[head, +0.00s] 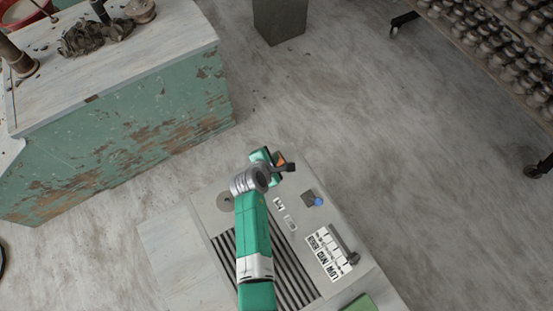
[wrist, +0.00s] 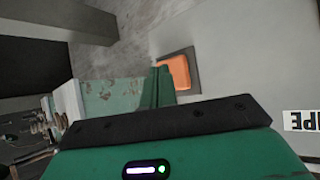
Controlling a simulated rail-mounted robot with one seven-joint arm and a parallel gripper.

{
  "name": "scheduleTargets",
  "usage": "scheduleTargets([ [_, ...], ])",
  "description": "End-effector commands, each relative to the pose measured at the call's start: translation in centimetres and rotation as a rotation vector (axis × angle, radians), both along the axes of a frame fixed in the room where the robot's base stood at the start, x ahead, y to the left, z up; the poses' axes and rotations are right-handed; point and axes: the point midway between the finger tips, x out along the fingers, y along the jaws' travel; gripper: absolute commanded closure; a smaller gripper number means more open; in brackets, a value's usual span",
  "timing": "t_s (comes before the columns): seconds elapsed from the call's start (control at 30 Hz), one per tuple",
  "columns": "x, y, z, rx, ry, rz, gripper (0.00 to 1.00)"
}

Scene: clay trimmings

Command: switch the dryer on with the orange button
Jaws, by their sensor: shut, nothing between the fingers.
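The dryer (head: 345,262) is a grey box with a control panel on top. Its orange button (wrist: 174,72) sits on a dark square plate in the wrist view. In the head view the orange button (head: 281,158) shows only in part, partly hidden by my gripper (head: 268,157). In the wrist view my gripper (wrist: 157,82) is shut and empty, with its green fingers just left of the button and overlapping its edge. I cannot tell whether the fingertips touch it.
A blue button (head: 318,201) and a slider with level labels (head: 329,253) are on the same panel. Dark vent slots (head: 288,262) lie beside my arm. A worn green workbench (head: 130,130) stands at left, a grey bin (head: 280,20) behind, a loaded rack (head: 500,50) at upper right. Open floor lies between.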

Motion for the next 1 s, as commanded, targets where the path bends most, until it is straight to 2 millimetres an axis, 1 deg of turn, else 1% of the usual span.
scheduleTargets([
  [0.67, 0.0, 0.0, -0.5, 0.0, 0.0, 0.0, 1.0],
  [0.77, 0.0, 0.0, -0.3, 0.0, 0.0, 0.0, 1.0],
  [1.0, 0.0, 0.1, 1.1, 0.0, 0.001, 0.001, 1.0],
])
